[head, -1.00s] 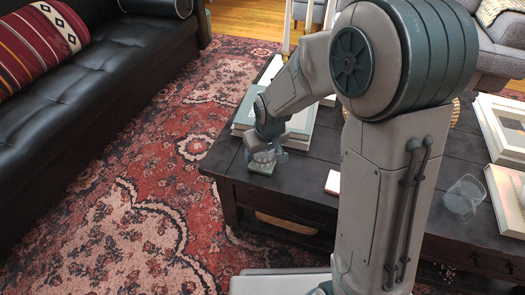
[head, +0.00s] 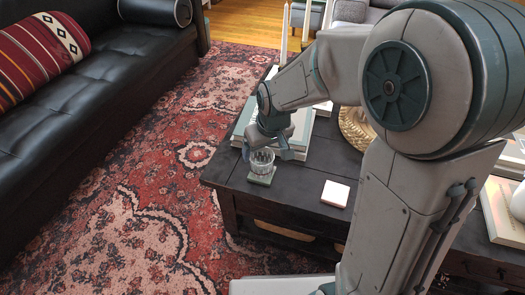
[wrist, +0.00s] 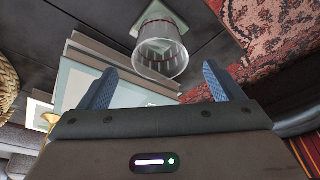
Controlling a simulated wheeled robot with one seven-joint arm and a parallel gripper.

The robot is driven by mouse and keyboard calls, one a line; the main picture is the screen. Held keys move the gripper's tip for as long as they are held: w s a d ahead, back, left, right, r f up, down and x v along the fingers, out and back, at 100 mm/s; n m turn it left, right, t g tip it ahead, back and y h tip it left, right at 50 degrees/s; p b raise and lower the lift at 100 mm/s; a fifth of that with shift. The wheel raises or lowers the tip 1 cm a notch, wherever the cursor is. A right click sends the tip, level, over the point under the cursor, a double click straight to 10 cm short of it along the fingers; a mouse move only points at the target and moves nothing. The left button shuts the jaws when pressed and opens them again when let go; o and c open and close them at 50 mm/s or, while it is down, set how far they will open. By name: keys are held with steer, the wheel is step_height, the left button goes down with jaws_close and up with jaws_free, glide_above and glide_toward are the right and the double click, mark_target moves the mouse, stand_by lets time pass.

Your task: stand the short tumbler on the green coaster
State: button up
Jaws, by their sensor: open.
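The short tumbler (head: 261,161), clear glass with a ribbed or patterned lower part, stands upright on the green coaster (head: 262,178) near the left corner of the dark table. In the wrist view the tumbler (wrist: 161,50) shows its open rim towards me, with its base on the pale green coaster (wrist: 143,24). My gripper (head: 274,143) is just above and behind the tumbler in the head view. In the wrist view my gripper (wrist: 158,76) has its two blue fingers wide apart with nothing between them, and the tumbler is beyond the fingertips.
A white square coaster (head: 335,193) lies on the dark table (head: 300,192) to the right. Stacked books (head: 244,120) are close behind my gripper. A woven round item (head: 354,127) and white candlesticks (head: 284,32) stand farther back. My arm hides much of the table's right side.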

steer(key=v, duration=0.3)
steer(key=shift+s+d+r+p, duration=0.1)
steer(key=shift+s+d+p, duration=0.1)
steer(key=shift+p, duration=0.1)
steer(key=s+d+r+m+g, duration=0.1)
steer(key=s+d+m, duration=0.1)
steer(key=s+d, duration=0.4)
steer(key=s+d+r+m+h, duration=0.1)
steer(key=s+d+r+m, duration=0.1)
steer(key=s+d, duration=0.3)
steer(key=s, duration=0.4)
steer(key=shift+s+d+m+g, duration=0.25)
steer(key=shift+d+m+g, duration=0.15)
